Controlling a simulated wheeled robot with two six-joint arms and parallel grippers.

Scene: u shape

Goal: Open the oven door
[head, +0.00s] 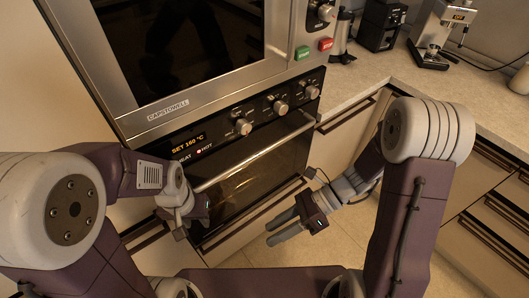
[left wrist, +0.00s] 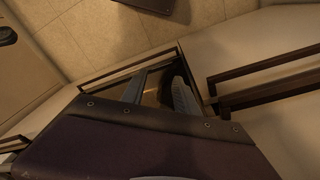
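The oven (head: 245,195) is built in below a microwave, and its dark glass door looks shut. A silver bar handle (head: 255,152) runs along the top of the door. My left gripper (head: 174,222) is low at the door's left side, below the handle's left end. In the left wrist view its two fingers (left wrist: 160,92) are apart, with a dark, warm-lit surface between them; the handle cannot be made out there. My right gripper (head: 277,228) is open and empty above the floor, in front of the oven's right side.
A microwave (head: 180,50) sits above the oven's knobs (head: 262,113) and lit display (head: 188,143). A counter (head: 370,75) with a coffee machine (head: 440,35) turns the corner at right. Drawers (head: 490,220) stand below it. Floor (head: 330,245) is clear before the oven.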

